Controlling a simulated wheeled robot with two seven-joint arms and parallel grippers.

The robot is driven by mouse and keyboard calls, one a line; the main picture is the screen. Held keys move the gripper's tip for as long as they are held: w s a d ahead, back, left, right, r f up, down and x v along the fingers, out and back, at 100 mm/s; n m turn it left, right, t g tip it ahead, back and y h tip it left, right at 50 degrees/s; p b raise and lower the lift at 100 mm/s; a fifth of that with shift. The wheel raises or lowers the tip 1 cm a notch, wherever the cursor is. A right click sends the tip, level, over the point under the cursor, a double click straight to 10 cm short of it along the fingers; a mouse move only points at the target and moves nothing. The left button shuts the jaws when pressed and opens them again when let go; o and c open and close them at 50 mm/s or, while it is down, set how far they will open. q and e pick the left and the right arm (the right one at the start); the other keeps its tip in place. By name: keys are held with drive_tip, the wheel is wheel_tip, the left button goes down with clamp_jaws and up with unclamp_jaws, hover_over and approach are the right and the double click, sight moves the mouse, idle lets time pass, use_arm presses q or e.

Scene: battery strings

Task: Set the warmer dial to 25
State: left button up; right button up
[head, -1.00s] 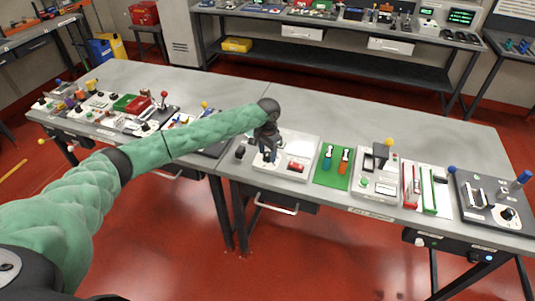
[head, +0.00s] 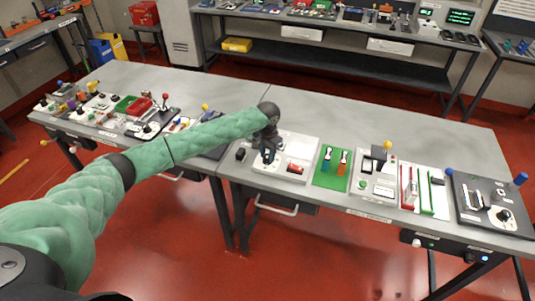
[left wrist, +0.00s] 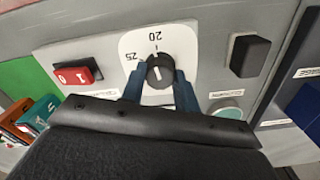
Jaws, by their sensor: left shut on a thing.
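The warmer dial (left wrist: 159,71) is a dark round knob with a white line, on a white scale plate (left wrist: 184,43) in the left wrist view. The numbers 25 and 20 show on the plate. The white line lies roughly toward the stretch between them; the exact reading is hard to tell. My left gripper (left wrist: 160,82) has its blue fingers on both sides of the knob and is shut on it. In the head view my left gripper (head: 268,154) is over the white panel (head: 306,149) and hides the dial. My right gripper is not in view.
Beside the dial are a red rocker switch (left wrist: 78,76), a black block (left wrist: 250,56) and a pale green button (left wrist: 228,112). To the right in the head view are a green mat (head: 332,168) and a dark panel (head: 490,211). The bench behind the panels is clear.

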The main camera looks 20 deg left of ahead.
use_arm(q)
drive_tip(key=shift+r+n+p, duration=0.2)
drive_tip(key=shift+n+p, duration=0.2)
drive_tip(key=shift+p, duration=0.15)
drive_tip(key=shift+n+p, duration=0.9)
drive_tip(key=shift+p, duration=0.3)
drive_tip(key=shift+f+n, duration=0.25)
drive_tip(key=shift+n, duration=3.35)
drive_tip(key=o, duration=0.8)
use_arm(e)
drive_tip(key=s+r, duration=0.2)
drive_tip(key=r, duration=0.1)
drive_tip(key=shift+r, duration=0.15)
